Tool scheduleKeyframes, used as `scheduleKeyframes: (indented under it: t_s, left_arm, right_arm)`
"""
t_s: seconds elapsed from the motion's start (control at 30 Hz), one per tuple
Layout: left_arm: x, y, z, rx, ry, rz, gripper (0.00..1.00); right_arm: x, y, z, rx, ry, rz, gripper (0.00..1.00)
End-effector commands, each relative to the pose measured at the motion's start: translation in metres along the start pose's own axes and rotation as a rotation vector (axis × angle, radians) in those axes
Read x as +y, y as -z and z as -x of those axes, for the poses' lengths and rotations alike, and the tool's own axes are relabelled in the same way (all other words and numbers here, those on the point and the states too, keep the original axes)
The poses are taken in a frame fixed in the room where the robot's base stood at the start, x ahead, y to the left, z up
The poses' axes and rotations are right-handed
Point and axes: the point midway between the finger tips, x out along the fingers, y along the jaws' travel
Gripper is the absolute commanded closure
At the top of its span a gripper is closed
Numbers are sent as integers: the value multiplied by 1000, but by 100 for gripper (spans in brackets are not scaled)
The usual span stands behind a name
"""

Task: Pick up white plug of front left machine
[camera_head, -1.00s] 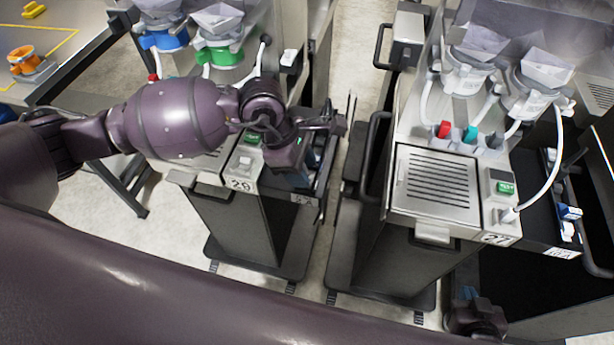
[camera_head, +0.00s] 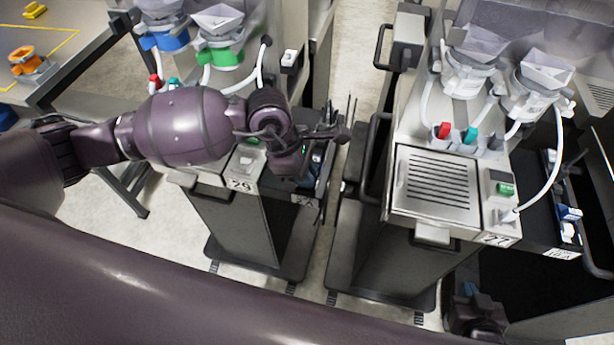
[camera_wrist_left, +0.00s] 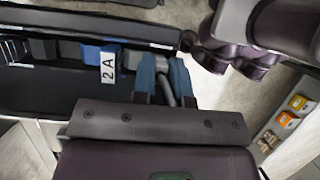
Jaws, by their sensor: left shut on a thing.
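The front left machine (camera_head: 235,225) carries the label 29 and has a dark side tray at its right. My left gripper (camera_head: 316,158) is over this tray; the forearm hides part of the machine. In the left wrist view its two blue fingers (camera_wrist_left: 163,78) are shut on a small pale piece, the white plug (camera_wrist_left: 165,72). The plug is mostly hidden between the fingers, and in the head view I cannot make it out. The tray (camera_wrist_left: 60,85) with its 2A label lies beside the fingers. My right gripper (camera_head: 475,314) is low at the right, its jaws unclear.
The front right machine (camera_head: 436,190), label 27, stands across a narrow gap, with handles jutting into it. Its side tray (camera_head: 545,225) holds blue and white pieces. Hoppers with blue (camera_head: 165,38) and green (camera_head: 222,55) collars stand behind my left arm. A table is far left.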

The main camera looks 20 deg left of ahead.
Motion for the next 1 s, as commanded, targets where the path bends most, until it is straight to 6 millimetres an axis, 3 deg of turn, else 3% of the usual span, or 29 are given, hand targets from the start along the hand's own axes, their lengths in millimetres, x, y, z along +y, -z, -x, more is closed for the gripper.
scheduleKeyframes:
  t_s: [0.27,0.8,1.0]
  left_arm:
    - [1,-7,17,-1,-4,-4,100]
    - [0,-56,136,0,-5,-5,100]
    - [1,-70,168,-1,-4,-3,100]
  right_arm:
    - [0,-7,4,-13,-2,-2,100]
    - [-1,-8,-3,-4,0,0,100]
    - [-1,-6,-5,1,1,0,100]
